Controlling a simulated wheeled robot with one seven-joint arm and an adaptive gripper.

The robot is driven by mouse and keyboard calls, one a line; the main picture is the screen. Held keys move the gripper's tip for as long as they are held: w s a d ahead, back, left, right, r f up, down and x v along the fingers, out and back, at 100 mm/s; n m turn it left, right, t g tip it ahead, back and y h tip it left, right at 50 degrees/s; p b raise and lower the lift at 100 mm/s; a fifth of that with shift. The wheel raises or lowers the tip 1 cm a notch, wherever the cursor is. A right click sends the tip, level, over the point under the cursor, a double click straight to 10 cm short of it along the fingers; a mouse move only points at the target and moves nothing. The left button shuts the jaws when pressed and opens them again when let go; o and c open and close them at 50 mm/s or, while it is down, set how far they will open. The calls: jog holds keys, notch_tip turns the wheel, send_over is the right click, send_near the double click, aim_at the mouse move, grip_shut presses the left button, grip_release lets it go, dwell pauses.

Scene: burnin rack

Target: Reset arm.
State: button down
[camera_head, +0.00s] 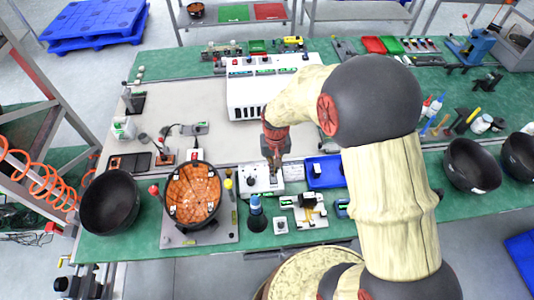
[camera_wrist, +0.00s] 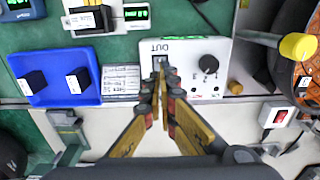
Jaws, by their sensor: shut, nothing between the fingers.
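My gripper (camera_head: 274,160) points down over the white test box (camera_head: 250,178) at the middle of the green bench. In the wrist view its fingers (camera_wrist: 161,80) are shut tip to tip with nothing between them. The test box also shows there (camera_wrist: 185,52), with a DUT label, a black knob (camera_wrist: 208,66) and a small socket (camera_wrist: 159,62) just beyond the fingertips. Something small and dark shows at the socket; I cannot tell what. Whether the fingertips touch the box is also unclear. My arm reaches in from the right and hides part of the bench.
A blue tray (camera_wrist: 60,92) with two black blocks lies beside the test box. A white vented unit (camera_head: 247,95) stands behind my gripper. An orange-patterned round piece (camera_head: 192,195) and a black bowl (camera_head: 108,202) are at left. The grey mat (camera_head: 185,100) has clear room.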

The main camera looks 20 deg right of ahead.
jog(key=s, duration=0.2)
jog(key=s+g, duration=0.1)
jog(key=shift+s+f+n, duration=0.2)
jog(key=shift+f+n, duration=0.05)
jog(key=shift+n, duration=0.05)
jog(key=s+r+t+b, duration=0.2)
jog(key=s+r, duration=0.3)
jog(key=r, duration=0.3)
jog(key=s+r+n+t+b, duration=0.1)
jog(key=s+r+t+b, duration=0.1)
jog(key=s+r, duration=0.3)
jog(key=s+r+t+b, duration=0.2)
jog(key=s+r, duration=0.3)
jog(key=r, duration=0.6)
jog(key=shift+n+t, duration=0.3)
